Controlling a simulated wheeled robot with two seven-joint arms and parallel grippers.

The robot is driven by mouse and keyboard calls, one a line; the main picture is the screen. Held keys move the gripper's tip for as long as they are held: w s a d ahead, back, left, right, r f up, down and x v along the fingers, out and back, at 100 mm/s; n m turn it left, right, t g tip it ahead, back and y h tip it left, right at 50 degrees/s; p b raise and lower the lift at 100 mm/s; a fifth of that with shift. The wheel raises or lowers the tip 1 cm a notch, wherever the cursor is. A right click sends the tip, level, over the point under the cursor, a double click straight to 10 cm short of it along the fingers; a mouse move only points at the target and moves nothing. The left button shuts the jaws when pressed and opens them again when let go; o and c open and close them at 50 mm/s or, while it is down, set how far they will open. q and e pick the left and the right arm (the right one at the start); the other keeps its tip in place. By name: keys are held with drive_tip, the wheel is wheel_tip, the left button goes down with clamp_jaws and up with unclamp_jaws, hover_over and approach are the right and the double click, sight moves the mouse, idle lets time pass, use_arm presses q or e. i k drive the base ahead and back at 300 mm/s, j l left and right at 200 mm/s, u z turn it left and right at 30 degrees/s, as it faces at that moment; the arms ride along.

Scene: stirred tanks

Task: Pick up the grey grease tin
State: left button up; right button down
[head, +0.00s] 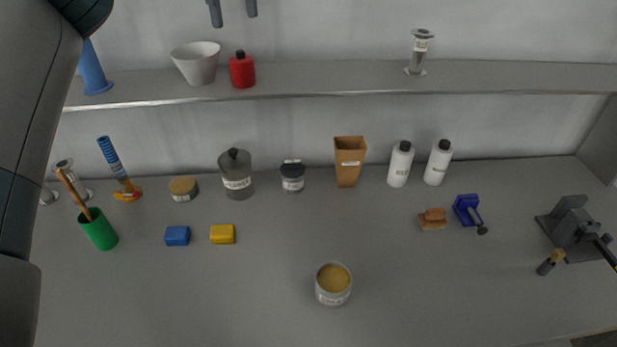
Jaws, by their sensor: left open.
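A grey tin (333,285) with a pale label stands upright near the front middle of the bench, open at the top, with a yellow-brown filling showing. It looks like the grease tin; the label is too small to read. My left gripper (234,20) shows only as two separated fingers at the top edge of the head view. It is open with nothing between the fingers, far from the tin in the picture. My right gripper is not in view.
A yellow block (222,234) and a blue block (177,236) lie left of the tin. A grey lidded jar (236,176), small jar (292,178) and brown container (349,160) stand behind. A shelf (330,80) crosses the back. Bench around the tin is clear.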

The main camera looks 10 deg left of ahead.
sight(334, 279)
drive_tip(key=k+l, duration=0.25)
drive_tip(key=k, duration=0.2)
drive_tip(key=k+l, duration=0.3)
drive_tip(key=k, duration=0.2)
drive_tip(key=k+l, duration=0.25)
drive_tip(key=k, duration=0.2)
drive_tip(key=k+l, duration=0.3)
drive_tip(key=k, duration=0.15)
